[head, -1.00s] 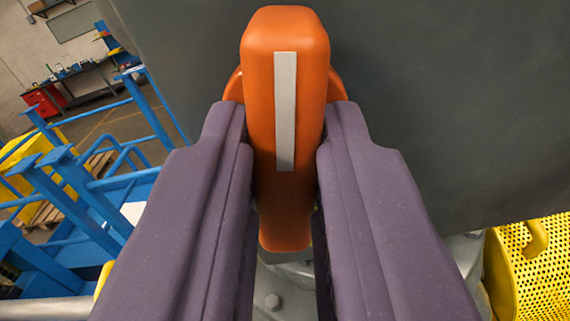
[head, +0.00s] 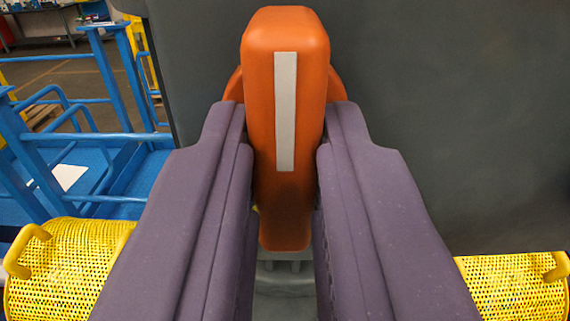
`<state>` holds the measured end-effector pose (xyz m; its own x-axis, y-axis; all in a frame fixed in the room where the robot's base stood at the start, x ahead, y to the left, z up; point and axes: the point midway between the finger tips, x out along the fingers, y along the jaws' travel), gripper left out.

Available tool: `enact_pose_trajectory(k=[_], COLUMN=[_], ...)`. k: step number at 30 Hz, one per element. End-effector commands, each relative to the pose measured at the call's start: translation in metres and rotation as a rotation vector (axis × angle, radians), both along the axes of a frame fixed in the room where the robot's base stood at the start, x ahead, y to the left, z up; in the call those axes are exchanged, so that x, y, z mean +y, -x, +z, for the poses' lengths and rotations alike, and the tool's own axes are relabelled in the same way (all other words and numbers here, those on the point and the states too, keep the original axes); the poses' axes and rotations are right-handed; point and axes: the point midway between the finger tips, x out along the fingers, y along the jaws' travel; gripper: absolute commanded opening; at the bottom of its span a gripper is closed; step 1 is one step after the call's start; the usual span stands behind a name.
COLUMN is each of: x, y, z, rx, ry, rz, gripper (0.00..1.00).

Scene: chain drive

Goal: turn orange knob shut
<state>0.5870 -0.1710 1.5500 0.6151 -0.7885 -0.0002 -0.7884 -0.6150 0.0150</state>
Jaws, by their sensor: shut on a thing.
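The orange knob (head: 259,110) is a bar-shaped handle with a pale grey stripe along its face. It stands in the middle of the head view, in front of a dark grey panel (head: 430,110). Part of its round orange base shows behind the bar on both sides. My gripper (head: 285,150) has its two purple fingers on either side of the bar and is shut on it. The fingers hide the sides of the bar's lower half.
Yellow perforated guards with handles lie low at the left (head: 70,270) and right (head: 515,285). Blue railings and a platform (head: 110,170) stand at the left, beyond the panel edge. A grey machine part shows below the knob.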

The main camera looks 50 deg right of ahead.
Motion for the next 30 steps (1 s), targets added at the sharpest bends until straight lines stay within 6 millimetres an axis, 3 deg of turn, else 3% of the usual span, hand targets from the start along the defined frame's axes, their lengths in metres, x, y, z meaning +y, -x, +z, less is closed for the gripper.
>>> enact_pose_trajectory(k=[1, 2, 5, 15, 25, 30], x=[-0.001, -0.001, 0.000, 0.003, 0.047, 0.060], y=[0.000, 0.000, 0.000, 0.002, 0.036, 0.046], z=[0.002, 0.002, 0.002, 0.000, -0.001, 0.000], rx=[-0.002, -0.002, -0.002, -0.001, -0.002, -0.001], ry=[0.004, 0.004, 0.002, 0.001, 0.001, 0.002], rz=[0.000, 0.000, 0.000, 0.001, 0.002, 0.000], gripper=[0.00, 0.21, 0.44, 0.45, 0.45, 0.45])
